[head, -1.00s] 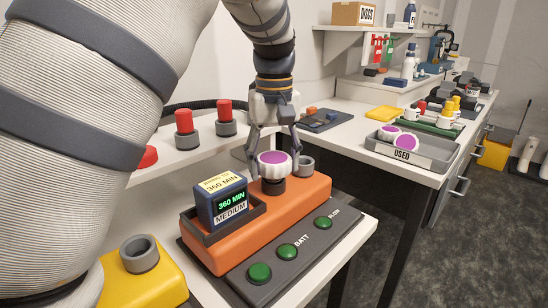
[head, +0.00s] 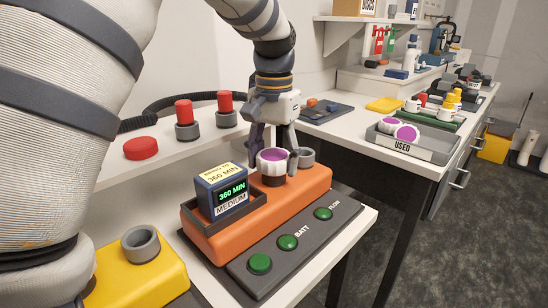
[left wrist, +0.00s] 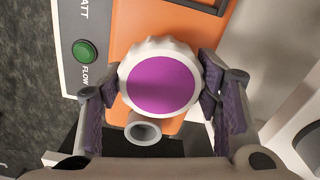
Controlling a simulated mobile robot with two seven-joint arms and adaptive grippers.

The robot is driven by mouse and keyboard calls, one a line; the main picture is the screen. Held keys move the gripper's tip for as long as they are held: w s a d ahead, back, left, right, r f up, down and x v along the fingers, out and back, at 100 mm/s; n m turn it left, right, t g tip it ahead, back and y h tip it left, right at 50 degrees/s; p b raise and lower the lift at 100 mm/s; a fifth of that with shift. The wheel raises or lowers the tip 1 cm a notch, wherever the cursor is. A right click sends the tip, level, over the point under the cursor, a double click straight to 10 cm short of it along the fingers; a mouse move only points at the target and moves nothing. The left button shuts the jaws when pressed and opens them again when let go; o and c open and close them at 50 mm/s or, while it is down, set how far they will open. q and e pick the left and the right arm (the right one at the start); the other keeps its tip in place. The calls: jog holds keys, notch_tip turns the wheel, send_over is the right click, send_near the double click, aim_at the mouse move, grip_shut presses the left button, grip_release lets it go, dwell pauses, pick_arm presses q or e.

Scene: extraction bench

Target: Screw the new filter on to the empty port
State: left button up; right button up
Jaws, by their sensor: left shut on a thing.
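The filter (head: 273,161), a white ridged cap with a purple top, stands upright over a dark port (head: 273,181) on the orange unit (head: 222,234). I cannot tell how far it is screwed on. My left gripper (head: 274,164) is shut on the filter from above, with a finger on each side. In the left wrist view the purple face of the filter (left wrist: 162,82) fills the middle between my left gripper's purple pads (left wrist: 164,88). A grey open ring port (head: 306,157) is next to it on the unit. My right gripper is not in view.
A blue "360 MIN" battery block (head: 222,190) sits in the unit's holder, close to the filter. Green buttons (head: 288,242) line the front panel. A grey "USED" tray (head: 442,155) on the far bench holds two purple-topped filters.

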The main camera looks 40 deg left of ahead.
pick_arm(q)
jog(key=o, duration=1.5)
notch_tip(320, 180, up, 12)
jog(key=shift+r, duration=0.1)
